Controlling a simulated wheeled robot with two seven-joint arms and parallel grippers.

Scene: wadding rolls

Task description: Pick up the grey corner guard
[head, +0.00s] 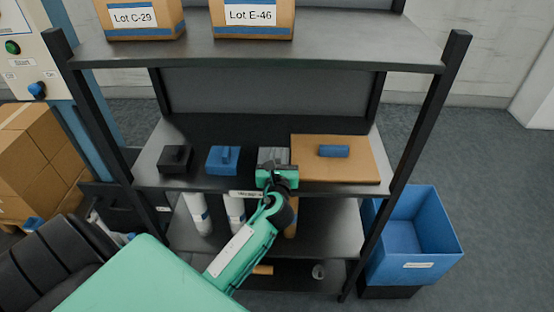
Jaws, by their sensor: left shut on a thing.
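The grey corner guard (273,155) is on the middle shelf (204,180), between a blue block-like part and a brown board. My left gripper (276,169) reaches it from the front and is shut on it. The gripper's green body hides the guard's near side. I cannot tell whether the guard still touches the shelf. My right gripper is not in view.
On the same shelf are a black part (175,159), a blue part (223,159) and a brown board (366,168) bearing a blue roll (333,151). A blue bin (415,265) stands at right.

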